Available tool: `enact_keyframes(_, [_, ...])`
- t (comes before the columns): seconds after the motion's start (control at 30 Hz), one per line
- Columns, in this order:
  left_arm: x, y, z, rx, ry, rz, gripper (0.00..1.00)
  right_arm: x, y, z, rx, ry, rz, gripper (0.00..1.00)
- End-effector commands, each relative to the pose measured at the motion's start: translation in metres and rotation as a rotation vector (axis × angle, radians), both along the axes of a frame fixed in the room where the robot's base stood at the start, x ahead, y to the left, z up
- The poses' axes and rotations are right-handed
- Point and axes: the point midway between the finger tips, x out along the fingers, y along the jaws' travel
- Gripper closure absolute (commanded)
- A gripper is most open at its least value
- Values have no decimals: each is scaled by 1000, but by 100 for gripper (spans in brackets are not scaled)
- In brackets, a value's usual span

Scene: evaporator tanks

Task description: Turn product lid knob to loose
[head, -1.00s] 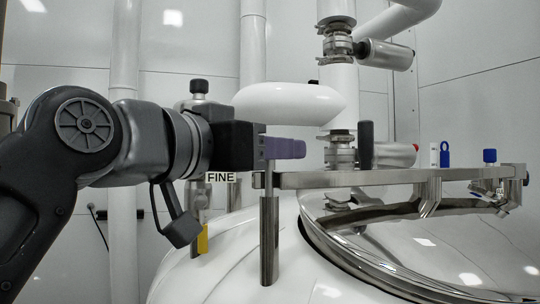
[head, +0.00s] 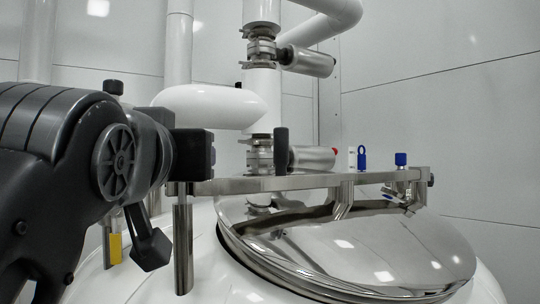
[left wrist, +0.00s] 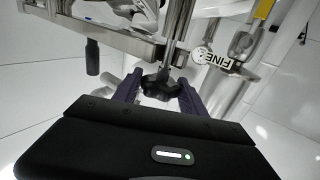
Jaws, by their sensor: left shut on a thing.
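The product lid is a shiny steel dome (head: 345,245) on the white tank, with a steel bar (head: 270,184) across above it. A black lobed knob (left wrist: 160,86) on a steel rod shows in the left wrist view. The purple fingers of my left gripper (left wrist: 158,94) are on both sides of the knob and shut on it. In the head view, the black gripper body (head: 194,155) is at the left end of the bar; the fingers and knob are hidden there. My right gripper is not in view.
A steel post (head: 183,245) stands under the bar's left end. An upright black handle (head: 281,150) and blue-capped fitting (head: 401,160) are on or near the bar. White pipes with a valve (head: 305,61) rise behind.

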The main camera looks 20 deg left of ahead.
Motion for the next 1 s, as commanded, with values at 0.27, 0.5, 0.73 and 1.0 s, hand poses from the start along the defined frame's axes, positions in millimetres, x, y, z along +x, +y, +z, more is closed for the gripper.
enact_keyframes(0.27, [0,0,0,-1,1,-2,39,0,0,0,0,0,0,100])
enact_keyframes(0.5, [0,0,0,-1,1,-2,30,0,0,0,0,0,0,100])
enact_keyframes(0.73, [-5,-2,-1,-1,0,-2,30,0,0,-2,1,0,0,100])
enact_keyframes(1.0, [-41,-17,-2,0,-3,-4,30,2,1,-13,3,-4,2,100])
